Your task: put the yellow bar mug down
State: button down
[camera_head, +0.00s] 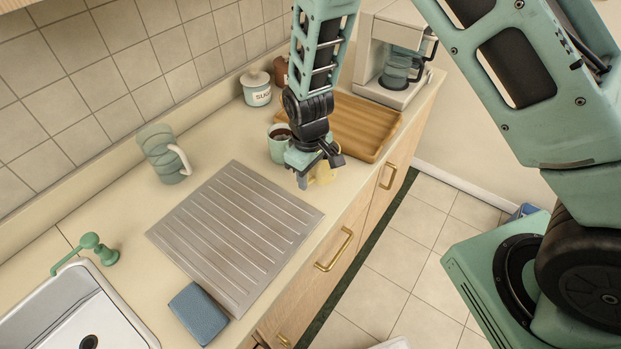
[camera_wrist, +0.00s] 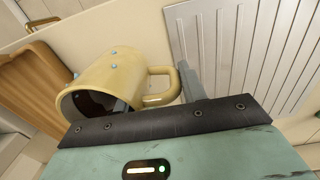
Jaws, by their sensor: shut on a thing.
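The yellow bar mug (camera_wrist: 112,77) fills the left middle of the wrist view, with blue dots on its side, its dark open mouth facing lower left and its handle to the right. My gripper (camera_wrist: 160,88) is shut on it at the handle side, a grey finger showing on each side of the handle. In the head view my gripper (camera_head: 318,169) hangs at the counter's front edge and hides most of the yellow mug (camera_head: 325,176). I cannot tell whether the mug touches the counter (camera_head: 140,222).
A ridged drainboard (camera_head: 235,231) lies left of my gripper. A wooden tray (camera_head: 362,125) and coffee maker (camera_head: 393,62) stand behind. A teal mug (camera_head: 277,150) is close behind my gripper. A striped pitcher (camera_head: 160,155), sugar jar (camera_head: 256,94) and blue sponge (camera_head: 198,313) are also on the counter.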

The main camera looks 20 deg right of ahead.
jog(key=shift+f+p, duration=0.75)
jog(key=shift+f, duration=1.6)
jog(key=shift+f, duration=0.2)
jog(key=c, duration=0.8)
grip_release()
